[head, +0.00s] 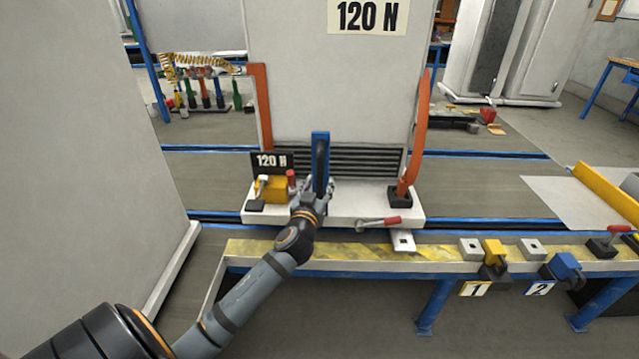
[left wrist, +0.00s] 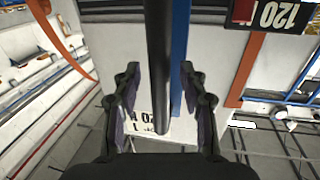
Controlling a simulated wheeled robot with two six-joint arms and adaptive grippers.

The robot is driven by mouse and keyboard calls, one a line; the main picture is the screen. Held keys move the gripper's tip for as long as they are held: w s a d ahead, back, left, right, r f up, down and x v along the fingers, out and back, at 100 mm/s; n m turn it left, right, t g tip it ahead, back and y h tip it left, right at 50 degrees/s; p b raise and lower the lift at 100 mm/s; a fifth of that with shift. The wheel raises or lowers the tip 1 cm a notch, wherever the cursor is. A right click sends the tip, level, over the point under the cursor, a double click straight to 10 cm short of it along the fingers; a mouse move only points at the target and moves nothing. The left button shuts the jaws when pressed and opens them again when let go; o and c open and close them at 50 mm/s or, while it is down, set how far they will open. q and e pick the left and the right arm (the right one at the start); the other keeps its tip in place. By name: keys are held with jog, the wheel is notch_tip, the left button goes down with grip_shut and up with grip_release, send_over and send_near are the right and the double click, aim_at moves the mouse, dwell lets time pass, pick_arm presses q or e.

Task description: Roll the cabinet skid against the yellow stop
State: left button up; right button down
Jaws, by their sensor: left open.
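The cabinet skid is a white base (head: 345,203) carrying a tall grey cabinet (head: 340,85) marked 120 N. A blue upright handle (head: 320,160) stands at its front. My left gripper (head: 316,190) is at the lower part of this handle. In the left wrist view the gripper (left wrist: 163,100) is open, with a dark bar and the blue handle (left wrist: 181,50) showing between its fingers; contact cannot be told. A long yellow bar, apparently the yellow stop (head: 605,190), lies at the right on a pale plate, well apart from the skid. My right gripper is not in view.
Blue-edged rails (head: 480,224) run sideways under the skid. A yellow-striped bench edge (head: 340,250) crosses in front, with yellow clamp 1 (head: 494,253) and blue clamp 2 (head: 565,267). A large grey cabinet (head: 80,130) stands left. The track right of the skid looks clear.

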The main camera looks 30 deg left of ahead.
pick_arm(q)
jog(key=shift+w+a, duration=0.15)
jog(key=shift+w, duration=0.3)
grip_shut()
